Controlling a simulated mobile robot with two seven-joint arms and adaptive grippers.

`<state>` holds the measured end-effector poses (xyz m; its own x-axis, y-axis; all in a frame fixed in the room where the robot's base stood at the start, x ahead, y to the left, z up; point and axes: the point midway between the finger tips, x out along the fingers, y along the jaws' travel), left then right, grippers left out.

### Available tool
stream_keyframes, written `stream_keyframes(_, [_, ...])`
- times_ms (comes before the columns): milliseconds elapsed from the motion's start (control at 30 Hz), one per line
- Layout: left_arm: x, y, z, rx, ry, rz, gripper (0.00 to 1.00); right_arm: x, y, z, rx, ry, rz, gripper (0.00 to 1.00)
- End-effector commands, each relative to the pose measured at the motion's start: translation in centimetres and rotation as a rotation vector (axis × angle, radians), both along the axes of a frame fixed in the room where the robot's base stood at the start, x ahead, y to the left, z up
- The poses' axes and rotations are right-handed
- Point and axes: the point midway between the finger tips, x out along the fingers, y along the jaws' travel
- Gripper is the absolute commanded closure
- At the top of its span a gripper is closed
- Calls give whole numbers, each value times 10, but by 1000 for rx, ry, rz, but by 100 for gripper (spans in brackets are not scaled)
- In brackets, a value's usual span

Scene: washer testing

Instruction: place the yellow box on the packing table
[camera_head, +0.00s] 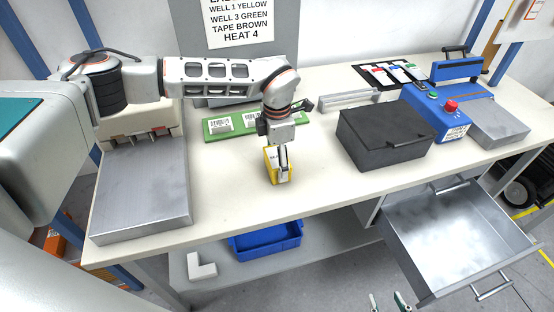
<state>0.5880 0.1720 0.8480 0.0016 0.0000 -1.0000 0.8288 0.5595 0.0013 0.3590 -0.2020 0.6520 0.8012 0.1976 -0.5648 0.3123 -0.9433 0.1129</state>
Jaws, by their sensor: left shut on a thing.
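The yellow box (271,165) is over the middle of the cream packing table (330,186), near its front edge. My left gripper (283,160) points down from above and is shut on the yellow box. The fingers cover part of the box. I cannot tell whether its underside touches the tabletop or is slightly above it. The fingertips of my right gripper (388,302) show at the bottom edge, spread apart and empty, in front of the table and away from the box.
A dark grey lidded box (384,138) stands right of the yellow box. A blue control unit (436,112) with a red button is beyond it. A green board (216,134) lies behind. A metal block (143,190) is at left. An open drawer (450,240) juts out at lower right.

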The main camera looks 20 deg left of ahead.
Motion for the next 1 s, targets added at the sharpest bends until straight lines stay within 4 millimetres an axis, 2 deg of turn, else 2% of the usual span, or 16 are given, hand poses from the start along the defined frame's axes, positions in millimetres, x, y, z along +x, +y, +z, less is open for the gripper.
stream_keyframes(133, [0,0,-3,0,0,0,57,-1,0,-2,0,1,0,60])
stream_keyframes(167, [0,0,-3,1,1,0,23,0,0,-1,0,1,0,60])
stream_keyframes(200, [0,0,-3,1,1,0,14,0,0,-1,0,1,0,60])
stream_keyframes(533, [0,0,-2,0,0,0,14,1,0,1,0,-2,-1,60])
stream_keyframes(667, [1,0,6,0,-1,0,14,1,0,3,1,-5,0,60])
stream_keyframes(767, [1,0,21,0,-4,0,14,1,0,3,1,-6,0,60])
stream_keyframes(1000, [1,1,70,1,-4,1,14,1,0,1,1,-5,0,60])
